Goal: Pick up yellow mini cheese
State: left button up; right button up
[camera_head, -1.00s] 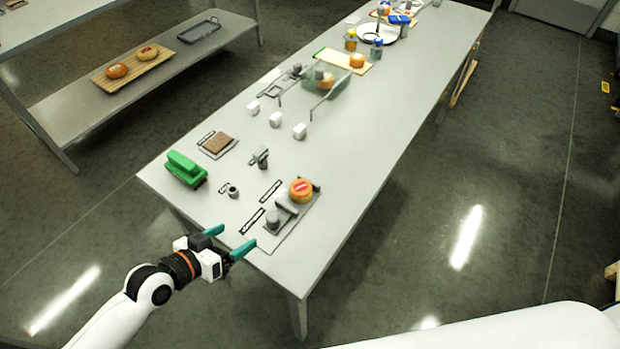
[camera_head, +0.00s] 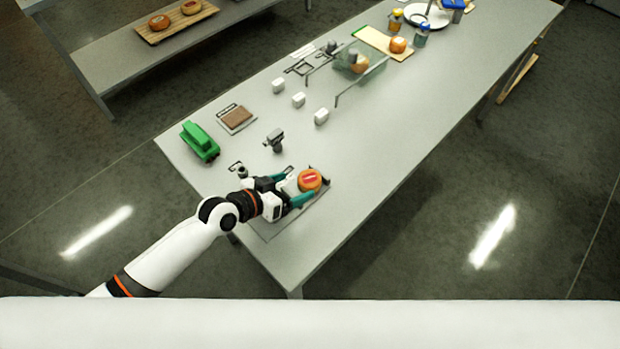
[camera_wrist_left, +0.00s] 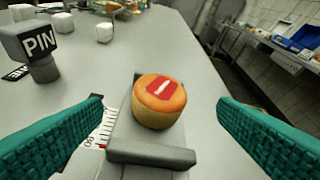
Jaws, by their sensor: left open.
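A small yellow-orange cheese (camera_head: 310,180) with a red label on top sits at the near end of the table. In the left wrist view the cheese (camera_wrist_left: 158,103) rests upright on a grey measuring device (camera_wrist_left: 150,152). My left gripper (camera_head: 300,187) is open, its teal fingers pointing at the cheese. In the left wrist view the fingers stand wide on either side, with a gap to the cheese on both sides. The gripper partly hides the device in the head view. My right gripper is out of view.
A block marked PIN (camera_wrist_left: 38,50) stands left of the cheese. A green object (camera_head: 199,142), a brown slab (camera_head: 237,117), a grey tool (camera_head: 274,140) and several white cubes (camera_head: 298,100) are on the table (camera_head: 420,130). Other orange cheeses lie farther back (camera_head: 398,45) and on a side shelf's board (camera_head: 180,28).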

aim_at(302, 182)
pick_arm(q)
jog(key=p+x, duration=0.1)
jog(key=x, duration=0.4)
jog(key=shift+w, duration=0.2)
jog(key=c, duration=1.1)
